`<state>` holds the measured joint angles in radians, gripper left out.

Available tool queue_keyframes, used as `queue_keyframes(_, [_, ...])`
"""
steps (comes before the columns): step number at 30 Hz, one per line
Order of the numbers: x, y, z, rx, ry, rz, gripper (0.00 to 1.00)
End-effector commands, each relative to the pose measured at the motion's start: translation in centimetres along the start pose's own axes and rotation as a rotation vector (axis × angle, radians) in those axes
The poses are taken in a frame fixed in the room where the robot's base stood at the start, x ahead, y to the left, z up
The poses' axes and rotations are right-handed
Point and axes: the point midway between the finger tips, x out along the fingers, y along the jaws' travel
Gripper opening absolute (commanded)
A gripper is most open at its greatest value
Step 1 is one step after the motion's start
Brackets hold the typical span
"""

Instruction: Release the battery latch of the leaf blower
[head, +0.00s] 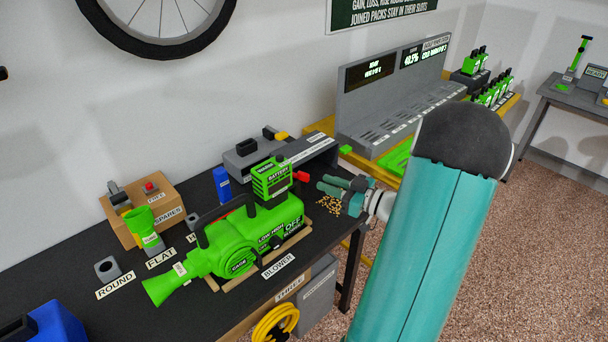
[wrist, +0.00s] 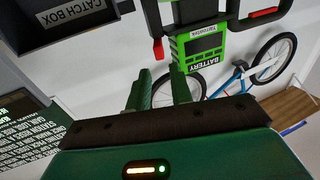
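The green leaf blower (head: 228,246) lies on the dark bench, nozzle toward the lower left. Its green battery (head: 272,180) stands upright at the rear end, and it also shows in the wrist view (wrist: 199,50). A red-tipped dark lever (wrist: 157,47) shows beside the battery; a red piece (head: 302,177) shows right of the battery in the head view. I cannot tell for certain which red part is the latch. My gripper (head: 326,185) is right of the battery, apart from it. Its fingers (wrist: 160,92) are parted with nothing between them.
A grey catch box (wrist: 75,14) stands behind the blower. A blue can (head: 222,184) and a cardboard spares box (head: 160,212) are further left. Small yellowish bits (head: 329,205) lie near my gripper. A grey slotted charger station (head: 395,115) stands at the back right.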

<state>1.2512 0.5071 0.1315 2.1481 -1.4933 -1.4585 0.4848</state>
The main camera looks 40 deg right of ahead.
Motion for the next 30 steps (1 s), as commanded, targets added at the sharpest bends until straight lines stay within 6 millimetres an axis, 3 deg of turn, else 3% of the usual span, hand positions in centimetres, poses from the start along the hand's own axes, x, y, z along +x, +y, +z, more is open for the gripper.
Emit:
queue_keyframes(6, [4.4, -0.1, 0.0, 0.000, 0.001, -0.003, 0.22])
queue_keyframes(12, [7.2, 0.0, 0.0, -0.001, -0.001, -0.001, 0.22])
queue_keyframes(23, [8.0, 0.0, 0.0, -0.001, 0.000, 0.001, 0.22])
queue_keyframes(24, [8.0, 0.0, 0.0, -0.001, 0.000, 0.001, 0.20])
queue_keyframes(27, [8.0, 0.0, 0.0, -0.001, 0.000, 0.001, 0.00])
queue_keyframes(30, [8.0, 0.0, 0.0, -0.001, 0.000, 0.001, 0.00])
